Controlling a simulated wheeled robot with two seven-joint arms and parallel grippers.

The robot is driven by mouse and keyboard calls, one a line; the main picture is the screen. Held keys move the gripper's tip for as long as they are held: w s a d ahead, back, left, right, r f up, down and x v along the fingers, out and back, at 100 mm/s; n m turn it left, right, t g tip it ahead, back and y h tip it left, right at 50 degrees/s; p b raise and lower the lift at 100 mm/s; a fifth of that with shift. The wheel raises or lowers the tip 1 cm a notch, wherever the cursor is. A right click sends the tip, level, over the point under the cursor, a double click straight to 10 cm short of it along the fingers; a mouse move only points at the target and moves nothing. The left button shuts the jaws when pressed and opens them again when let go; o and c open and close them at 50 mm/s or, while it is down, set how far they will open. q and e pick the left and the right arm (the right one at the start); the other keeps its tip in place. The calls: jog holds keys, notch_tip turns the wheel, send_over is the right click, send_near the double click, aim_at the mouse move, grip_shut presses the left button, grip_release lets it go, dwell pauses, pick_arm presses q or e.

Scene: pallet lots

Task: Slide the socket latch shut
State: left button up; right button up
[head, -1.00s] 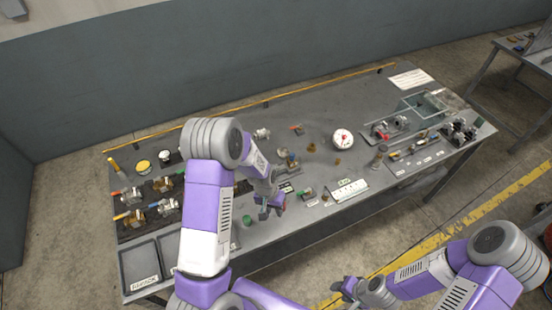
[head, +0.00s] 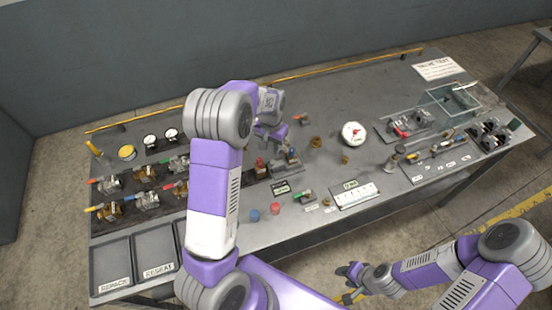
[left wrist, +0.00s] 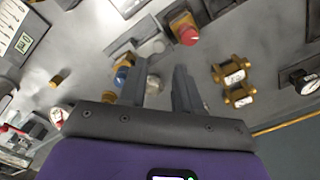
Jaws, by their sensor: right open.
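My left gripper (head: 277,138) is over the middle of the bench, behind a small fixture with a blue part (head: 292,154). In the left wrist view, its two fingers (left wrist: 163,72) stand apart with no thing visibly clamped between them. A blue-and-brass fitting (left wrist: 122,76) shows just left of the fingers, and a red knob on a brass body (left wrist: 185,29) lies beyond them. I cannot make out for sure which part is the socket latch or how it stands. My right gripper (head: 350,272) is open and empty, off the bench's front edge.
Several valves with coloured handles (head: 147,200) stand on the left. Trays (head: 110,263) line the front left. A white gauge (head: 353,134) and a glass-sided box (head: 450,103) are to the right. Small blue and red caps (head: 275,208) lie near the front edge.

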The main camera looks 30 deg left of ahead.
aim_at(272, 162)
pick_arm(q)
jog(key=shift+w+f, duration=0.4)
jog(key=shift+f, duration=0.3)
jog(key=shift+s+f, duration=0.2)
jog(key=shift+f, duration=0.1)
notch_tip(272, 162, down, 6)
jog(key=shift+f+b, duration=0.25)
jog(key=shift+b, duration=0.05)
grip_shut()
